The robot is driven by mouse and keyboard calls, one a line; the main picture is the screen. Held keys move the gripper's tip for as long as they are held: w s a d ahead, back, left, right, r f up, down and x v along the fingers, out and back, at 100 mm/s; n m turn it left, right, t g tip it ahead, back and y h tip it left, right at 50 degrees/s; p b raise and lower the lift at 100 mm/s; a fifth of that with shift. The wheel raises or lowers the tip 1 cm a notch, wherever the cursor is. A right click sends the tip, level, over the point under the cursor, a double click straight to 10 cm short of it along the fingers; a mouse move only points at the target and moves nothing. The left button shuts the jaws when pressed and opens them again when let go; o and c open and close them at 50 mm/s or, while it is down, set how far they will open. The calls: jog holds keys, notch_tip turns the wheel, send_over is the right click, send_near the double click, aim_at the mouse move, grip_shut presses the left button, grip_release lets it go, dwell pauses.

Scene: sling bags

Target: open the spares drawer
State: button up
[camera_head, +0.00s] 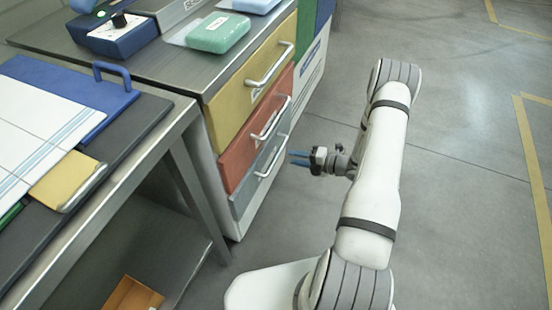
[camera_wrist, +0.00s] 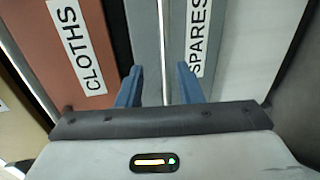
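The spares drawer (camera_head: 246,199) is the grey lowest drawer of the cabinet, below the red one, and looks closed. Its label "SPARES" shows in the wrist view (camera_wrist: 198,38). Its metal bar handle (camera_head: 268,163) also shows in the wrist view (camera_wrist: 162,45), lined up with the gap between my fingers. My gripper (camera_head: 291,158) has two blue fingers spread apart and points at the drawer front. In the wrist view the fingers (camera_wrist: 158,70) stand on either side of the handle's line, with nothing gripped. I cannot tell whether the tips reach past the bar.
The red cloths drawer (camera_head: 237,158) and its handle sit just above, with a yellow drawer (camera_head: 224,119) on top; both look closed. A steel table (camera_head: 150,150) stands at the left, close to the cabinet. The floor (camera_head: 460,120) right of the cabinet is clear.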

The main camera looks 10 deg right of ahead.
aim_at(279, 155)
jog(key=x, duration=0.2)
jog(key=b+x, duration=0.1)
jog(key=x, duration=0.5)
jog(key=shift+w+d+f+b, duration=0.1)
jog(key=shift+d+f+b, duration=0.1)
jog(key=shift+f+b, duration=0.2)
jog(key=shift+c, duration=0.5)
grip_shut()
